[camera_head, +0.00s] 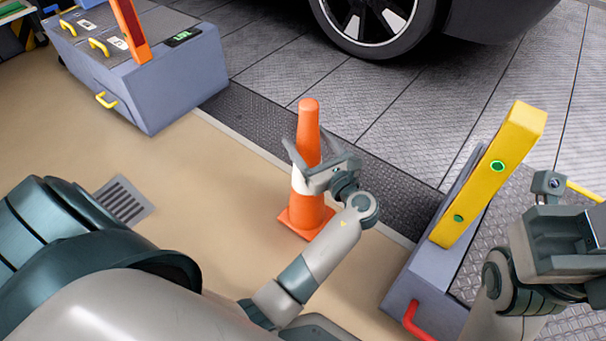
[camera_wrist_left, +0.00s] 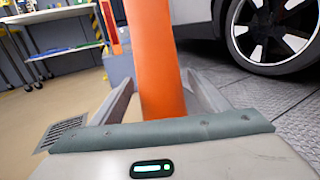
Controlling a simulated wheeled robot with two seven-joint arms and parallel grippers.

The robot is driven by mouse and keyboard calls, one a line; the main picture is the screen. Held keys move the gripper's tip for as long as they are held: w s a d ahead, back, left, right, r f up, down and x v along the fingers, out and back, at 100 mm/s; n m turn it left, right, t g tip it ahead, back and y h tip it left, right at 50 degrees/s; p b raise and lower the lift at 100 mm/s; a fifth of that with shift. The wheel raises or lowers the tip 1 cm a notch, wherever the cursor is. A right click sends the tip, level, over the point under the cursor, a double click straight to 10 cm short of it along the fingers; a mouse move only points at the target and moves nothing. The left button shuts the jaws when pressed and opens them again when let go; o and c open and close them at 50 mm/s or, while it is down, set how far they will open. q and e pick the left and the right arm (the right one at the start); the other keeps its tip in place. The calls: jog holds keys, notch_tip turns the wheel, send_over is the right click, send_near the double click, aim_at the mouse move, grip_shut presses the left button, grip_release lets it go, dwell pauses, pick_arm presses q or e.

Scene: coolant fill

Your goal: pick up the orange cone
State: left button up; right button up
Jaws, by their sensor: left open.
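The orange cone (camera_head: 308,120) stands upright on the tan floor in the middle of the head view, with a pale band partly hidden behind my left gripper. My left gripper (camera_head: 308,158) is open at the cone's upper body, with a finger on either side of it. In the left wrist view the cone (camera_wrist_left: 153,60) rises between the two spread fingers (camera_wrist_left: 160,95). I cannot tell whether either finger touches it. My right gripper (camera_head: 565,240) is at the right edge, and its fingers do not show clearly.
A grey-blue box (camera_head: 180,85) with yellow handles stands at upper left. A grey-blue cabinet (camera_head: 425,290) with a yellow upright panel (camera_head: 487,175) stands right of the cone. A car wheel (camera_head: 365,22) is at the back. A floor grate (camera_head: 122,200) lies left of the cone.

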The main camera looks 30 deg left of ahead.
dwell(0.4)
pick_arm(q)
grip_shut()
jog(key=shift+r, duration=0.15)
